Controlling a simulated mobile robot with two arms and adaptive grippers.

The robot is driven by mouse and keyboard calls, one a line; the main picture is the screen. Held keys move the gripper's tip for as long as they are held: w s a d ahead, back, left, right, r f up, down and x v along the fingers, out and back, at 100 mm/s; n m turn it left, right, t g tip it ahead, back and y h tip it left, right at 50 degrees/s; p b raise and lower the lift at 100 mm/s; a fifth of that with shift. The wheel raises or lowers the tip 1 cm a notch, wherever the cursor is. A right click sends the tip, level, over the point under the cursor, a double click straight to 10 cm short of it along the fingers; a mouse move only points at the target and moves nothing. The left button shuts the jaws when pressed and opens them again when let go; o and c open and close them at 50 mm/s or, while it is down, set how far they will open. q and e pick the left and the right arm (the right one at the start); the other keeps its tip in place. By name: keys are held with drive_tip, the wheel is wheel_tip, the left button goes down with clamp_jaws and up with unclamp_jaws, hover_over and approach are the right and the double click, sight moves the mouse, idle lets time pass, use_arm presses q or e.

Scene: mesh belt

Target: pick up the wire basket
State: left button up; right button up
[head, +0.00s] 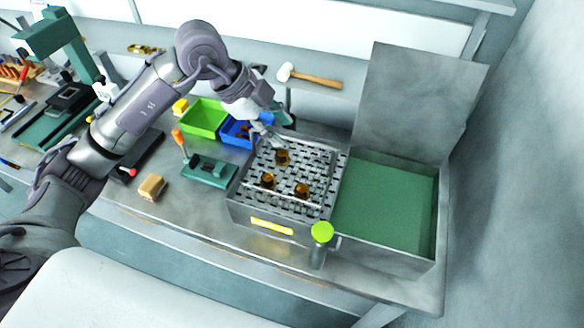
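The wire basket (318,176) looks like the shallow, thin-rimmed mesh frame on top of a grey metal box. Its wires are hard to tell from the woven mesh under it. Several small brown parts, one of them here (302,190), lie within it. My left gripper (268,137) points down at the basket's far left edge, close to the rim. I cannot tell whether it touches the rim or how far its fingers are apart. The gripper hides that corner of the basket. My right gripper is not in view.
Right of the basket is a tank (384,205) with a green inside and a raised lid (418,105). A green-topped post (322,233) stands in front. Green (204,118) and blue (236,132) bins, a green fixture (208,170) and a brown block (152,187) are to the left.

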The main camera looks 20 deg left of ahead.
sight(289, 138)
use_arm(q)
drive_tip(key=shift+w+d+f+p, duration=0.25)
drive_tip(key=shift+d+f+p, duration=0.15)
drive_tip(key=shift+d+p, duration=0.05)
drive_tip(key=x, duration=0.1)
drive_tip(key=p+x, duration=0.2)
drive_tip(key=shift+w+a+f, duration=0.15)
drive_tip(key=shift+w+f, duration=0.2)
drive_tip(key=shift+f, duration=0.35)
drive_tip(key=shift+d, duration=0.25)
drive_tip(key=shift+a, duration=0.1)
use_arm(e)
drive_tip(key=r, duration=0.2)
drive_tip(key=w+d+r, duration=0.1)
use_arm(q)
drive_tip(key=shift+f, duration=0.2)
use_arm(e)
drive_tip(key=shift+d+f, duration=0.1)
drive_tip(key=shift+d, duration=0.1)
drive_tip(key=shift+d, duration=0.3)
